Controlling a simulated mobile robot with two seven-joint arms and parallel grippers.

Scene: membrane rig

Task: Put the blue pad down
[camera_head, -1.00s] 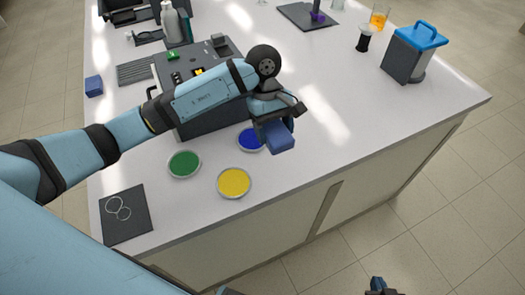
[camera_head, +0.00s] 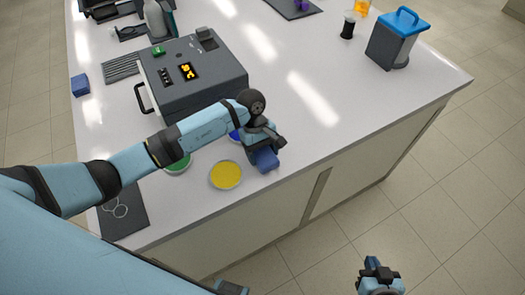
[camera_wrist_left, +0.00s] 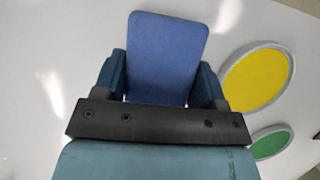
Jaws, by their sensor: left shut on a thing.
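The blue pad (camera_head: 265,160) is a small blue block at the tip of my left gripper (camera_head: 264,150). It also shows in the left wrist view (camera_wrist_left: 166,55), between the two fingers of my left gripper (camera_wrist_left: 165,75), which is shut on it. The pad is close to the worktop near the front edge; I cannot tell whether it touches. The yellow dish (camera_head: 226,175) is just left of it, and the blue dish (camera_head: 235,135) is mostly hidden behind my arm. The green dish (camera_head: 177,164) is partly covered by my arm. My right gripper (camera_head: 380,268) is over the floor, beyond the bench.
Another blue block (camera_head: 80,85) lies at the bench's left side. A grey machine (camera_head: 190,75) with a lit display stands behind my left arm. A dark mat (camera_head: 125,215) with wire rings lies front left. The worktop (camera_head: 340,115) right of the gripper is clear.

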